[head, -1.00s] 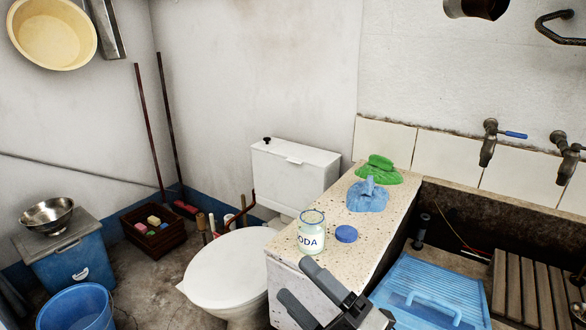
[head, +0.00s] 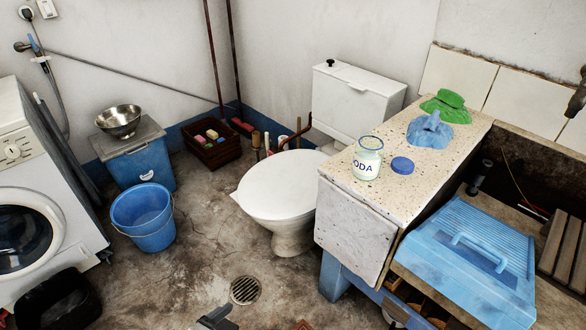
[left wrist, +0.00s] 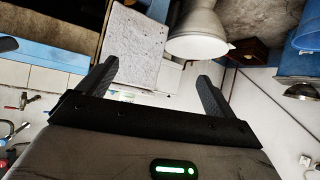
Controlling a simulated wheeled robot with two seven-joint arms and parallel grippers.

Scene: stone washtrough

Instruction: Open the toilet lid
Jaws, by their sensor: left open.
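The white toilet (head: 292,240) stands against the back wall, left of the stone counter. Its oval lid (head: 280,184) lies flat, shut over the bowl; the counter hides part of its right side. The toilet also shows upside down at the top of the left wrist view (left wrist: 197,22). My left gripper (left wrist: 158,69) is open with nothing between its fingers, apart from the toilet. Only a small grey part of it shows at the bottom edge of the head view (head: 216,319). My right gripper is not in view.
The speckled counter (head: 335,190) bears a soda jar (head: 367,158), a blue lid (head: 402,166) and cloths. A blue bucket (head: 145,226) and a washing machine (head: 30,200) stand at left. The floor before the toilet, around the drain (head: 245,290), is clear.

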